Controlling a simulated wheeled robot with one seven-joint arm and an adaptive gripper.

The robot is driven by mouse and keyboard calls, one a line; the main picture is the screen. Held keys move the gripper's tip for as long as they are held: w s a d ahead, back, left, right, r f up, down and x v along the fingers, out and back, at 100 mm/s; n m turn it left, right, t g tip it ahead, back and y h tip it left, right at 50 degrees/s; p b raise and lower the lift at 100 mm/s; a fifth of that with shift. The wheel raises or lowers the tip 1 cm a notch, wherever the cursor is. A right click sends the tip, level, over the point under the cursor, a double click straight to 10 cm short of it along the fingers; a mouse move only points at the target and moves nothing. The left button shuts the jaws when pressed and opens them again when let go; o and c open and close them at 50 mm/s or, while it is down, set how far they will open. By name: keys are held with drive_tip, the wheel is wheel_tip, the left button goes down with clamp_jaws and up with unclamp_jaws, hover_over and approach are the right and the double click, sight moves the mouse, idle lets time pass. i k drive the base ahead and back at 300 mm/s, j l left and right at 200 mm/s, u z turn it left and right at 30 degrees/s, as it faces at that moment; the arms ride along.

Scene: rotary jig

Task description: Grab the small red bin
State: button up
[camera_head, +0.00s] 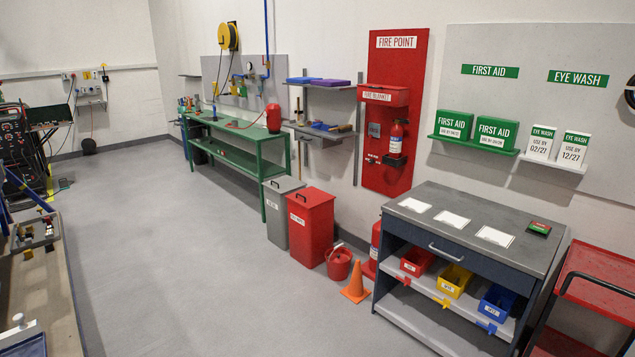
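A small open red bin (414,266) with a white label sits on the shelf of the grey-topped cabinet (480,219), at the left end of a row. A yellow bin (453,281) and a blue bin (496,303) stand to its right on the same shelf. The red bin's upper back lies in the shade under the cabinet's drawer. My gripper is not in view.
A tall red waste bin (312,228), a grey waste bin (281,209), a red bucket (339,264) and an orange cone (355,284) stand left of the cabinet. A red trolley (598,280) is to its right. The grey floor (190,270) is open; a bench stands far left.

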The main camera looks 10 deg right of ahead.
sight(415, 262)
drive_tip(key=i+z, duration=0.1)
drive_tip(key=i, duration=0.45)
drive_tip(key=i+j+z, duration=0.1)
drive_tip(key=i, duration=0.45)
drive_tip(key=i+j+z, duration=0.1)
drive_tip(key=i, duration=0.45)
drive_tip(key=i+j+z, duration=0.15)
drive_tip(key=i, duration=0.4)
drive_tip(key=i+j+z, duration=0.5)
drive_tip(key=j, duration=0.3)
drive_tip(key=i+j+z, duration=0.25)
drive_tip(key=i+l, duration=0.1)
drive_tip(key=i, duration=0.2)
